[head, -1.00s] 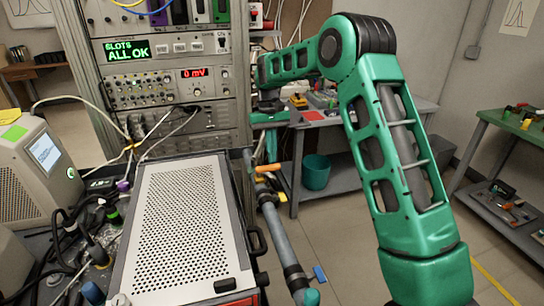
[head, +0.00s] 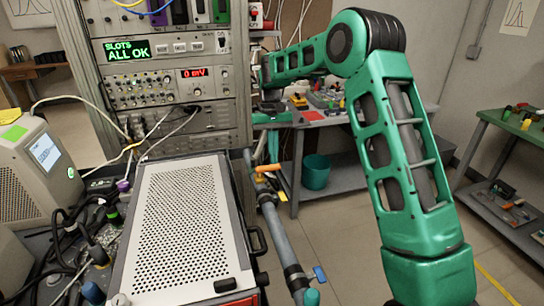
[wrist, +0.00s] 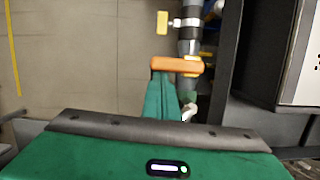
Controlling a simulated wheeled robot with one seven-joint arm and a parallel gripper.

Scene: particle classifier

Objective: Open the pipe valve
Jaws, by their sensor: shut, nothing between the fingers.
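A grey pipe (head: 276,226) runs along the right side of the perforated box in the head view. The pipe also shows in the wrist view (wrist: 188,47). An orange valve handle (head: 269,168) lies crosswise over the pipe's far part; it also shows in the wrist view (wrist: 177,65). My gripper (wrist: 161,76) is shut and empty, its green fingertips right at the left part of the orange handle. I cannot tell whether they touch it. In the head view my gripper (head: 273,153) is small, just above the handle.
A yellow handle (wrist: 162,22) sits beside the pipe in the wrist view. A blue handle (head: 320,274) sits at the pipe's near end. The perforated box (head: 184,225) borders the pipe on the left. Open floor (head: 335,225) lies to the right.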

